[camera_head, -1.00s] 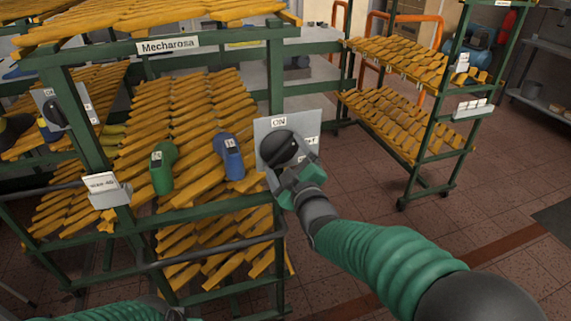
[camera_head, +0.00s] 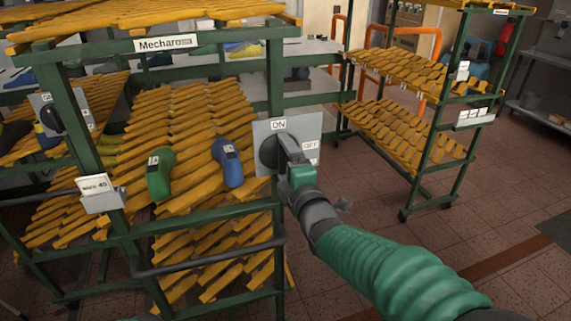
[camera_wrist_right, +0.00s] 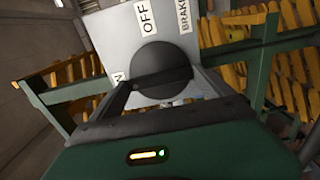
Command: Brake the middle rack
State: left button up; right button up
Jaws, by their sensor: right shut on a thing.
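ON and OFF labels show in the head view. OFF and BRAKE labels show in the right wrist view, with ON partly covered. My right gripper (camera_head: 293,168) is shut on the knob's handle. In the right wrist view the knob (camera_wrist_right: 160,65) sits just ahead of my gripper (camera_wrist_right: 160,95), which hides its lower part. My left gripper is not in view.
A green last (camera_head: 159,175) and a blue last (camera_head: 228,163) lie on the middle rack. Another rack with a black knob (camera_head: 51,119) stands at the left. A wheeled rack (camera_head: 425,150) stands at the right, with open tiled floor in front.

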jog(key=shift+a+f, duration=0.1)
jog(key=shift+f, duration=0.3)
jog(key=o, duration=1.1)
jog(key=shift+s, duration=0.1)
jog(key=shift+s+r, duration=0.1)
jog(key=shift+s, duration=0.25)
jog(key=v, duration=1.6)
jog(key=shift+r, duration=0.1)
